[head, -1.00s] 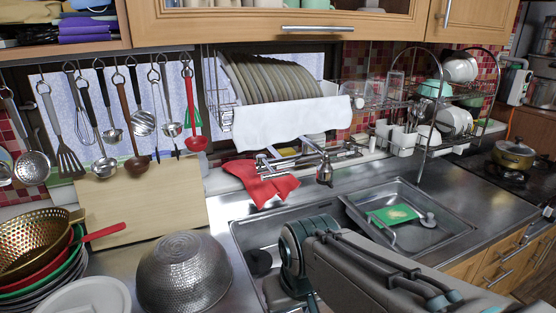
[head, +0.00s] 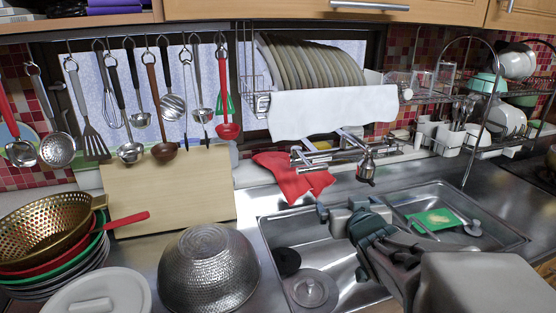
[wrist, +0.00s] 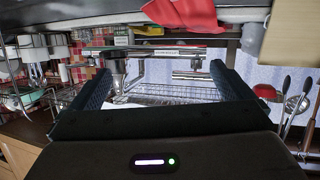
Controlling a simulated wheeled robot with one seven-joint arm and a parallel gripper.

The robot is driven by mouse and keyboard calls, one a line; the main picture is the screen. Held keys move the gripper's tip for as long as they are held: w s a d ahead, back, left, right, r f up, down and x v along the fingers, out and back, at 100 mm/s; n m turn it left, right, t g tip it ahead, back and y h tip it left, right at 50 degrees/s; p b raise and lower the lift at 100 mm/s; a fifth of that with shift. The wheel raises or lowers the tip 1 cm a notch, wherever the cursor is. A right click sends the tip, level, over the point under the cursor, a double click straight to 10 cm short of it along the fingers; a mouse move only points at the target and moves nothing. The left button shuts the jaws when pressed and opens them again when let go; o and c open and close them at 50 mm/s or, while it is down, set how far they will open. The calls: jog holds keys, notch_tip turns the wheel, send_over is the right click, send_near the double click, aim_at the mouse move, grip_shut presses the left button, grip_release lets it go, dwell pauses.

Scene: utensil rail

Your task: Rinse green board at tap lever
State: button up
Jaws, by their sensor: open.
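A flat green board (head: 433,219) with a yellowish patch lies in the right sink basin. The metal tap (head: 330,154) stands behind the sinks, its dark-tipped spout end (head: 366,172) hanging to the right. My gripper (head: 347,208) is over the back of the sinks, just in front of the tap and left of the board. In the wrist view my gripper (wrist: 165,88) is open and empty, and the tap (wrist: 150,54) shows beyond and between its fingers. That view looks upside down. I cannot tell which part of the tap is its lever.
A red cloth (head: 290,178) lies beside the tap. A dish rack with plates and a white towel (head: 335,110) hangs above it. A steel bowl (head: 208,270) stands left of the sinks. A round lid-like piece (head: 312,290) lies in the left basin. Utensils hang at left.

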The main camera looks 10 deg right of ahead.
aim_at(314, 169)
jog(key=w+a+r+t+y+p, duration=0.1)
jog(key=w+p, duration=0.1)
jog(key=w+a+r+n+t+y+p, duration=0.1)
jog(key=w+y+p, duration=0.1)
jog(key=p, duration=0.1)
jog(key=w+a+r+n+t+y+p, duration=0.1)
jog(key=w+a+p, duration=0.1)
jog(key=p, duration=0.1)
jog(key=shift+w, duration=0.3)
jog(key=w, duration=0.2)
jog(key=w+a, duration=0.1)
jog(key=w, duration=0.2)
jog(key=w+p, duration=0.1)
jog(key=w, duration=0.2)
jog(key=shift+a+f, duration=0.2)
jog(key=shift+a, duration=0.15)
jog(key=c, duration=1.2)
jog(key=shift+o, duration=0.2)
jog(key=shift+w, duration=0.1)
